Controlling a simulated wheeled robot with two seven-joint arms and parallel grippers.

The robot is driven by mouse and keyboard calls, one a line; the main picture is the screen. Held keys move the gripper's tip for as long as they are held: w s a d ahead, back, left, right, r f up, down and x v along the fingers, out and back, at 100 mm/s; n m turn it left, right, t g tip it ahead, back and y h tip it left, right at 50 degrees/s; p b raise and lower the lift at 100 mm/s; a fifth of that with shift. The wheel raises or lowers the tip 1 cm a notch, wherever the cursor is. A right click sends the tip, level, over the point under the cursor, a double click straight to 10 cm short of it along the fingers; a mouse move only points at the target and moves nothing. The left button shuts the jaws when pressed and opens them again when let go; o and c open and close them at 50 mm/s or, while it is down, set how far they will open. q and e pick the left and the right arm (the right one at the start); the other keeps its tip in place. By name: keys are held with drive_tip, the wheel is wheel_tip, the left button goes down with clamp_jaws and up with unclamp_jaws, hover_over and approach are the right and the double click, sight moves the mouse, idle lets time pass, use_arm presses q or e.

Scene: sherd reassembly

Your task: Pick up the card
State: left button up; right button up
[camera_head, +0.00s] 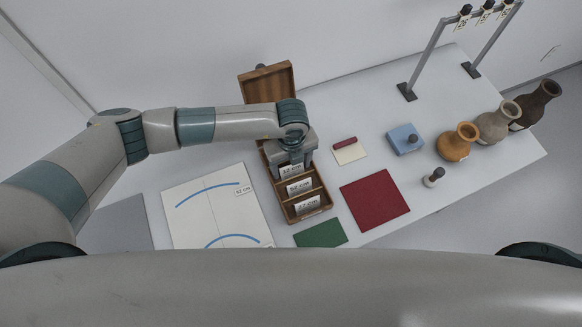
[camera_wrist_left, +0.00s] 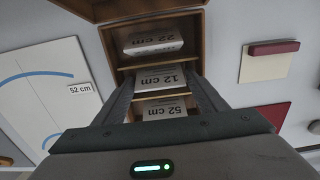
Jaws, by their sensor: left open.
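A wooden box (camera_head: 325,200) with compartments stands open on the table and holds white cards with printed lengths. In the left wrist view a 12 cm card (camera_wrist_left: 160,78) is in the middle. A 52 cm card (camera_wrist_left: 165,109) is nearer the palm and a 22 cm card (camera_wrist_left: 153,42) is farther off. My left gripper (camera_head: 290,164) is over the box, jaws open; in the left wrist view its fingers (camera_wrist_left: 162,88) lie either side of the cards. I cannot tell whether they touch a card. My right gripper is out of view.
A white board with blue arcs (camera_head: 212,215) lies left of the box. To the right are a cream card with a red bar (camera_head: 349,153), a red mat (camera_head: 375,198), a blue block (camera_head: 405,139) and three vases (camera_head: 457,143). A green mat (camera_head: 320,234) lies in front.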

use_arm(q)
drive_tip(key=c, duration=0.8)
drive_tip(key=shift+r, duration=0.15)
drive_tip(key=shift+r+b, duration=0.45)
drive_tip(key=shift+r, duration=0.15)
wheel_tip(320, 180, up, 2)
drive_tip(key=shift+r+b, duration=0.25)
drive_tip(key=shift+b, duration=0.5)
drive_tip(key=shift+s+d+r+b, duration=0.45)
drive_tip(key=shift+d+r+b, duration=0.3)
drive_tip(key=shift+d+r, duration=0.8)
drive_tip(key=shift+s+d+r+b, duration=0.5)
drive_tip(key=shift+d+r+b, duration=0.25)
drive_tip(key=shift+d, duration=1.45)
drive_tip(key=shift+s+d+r+b, duration=0.45)
drive_tip(key=shift+d+r+b, duration=0.25)
drive_tip(key=shift+d+r, duration=0.9)
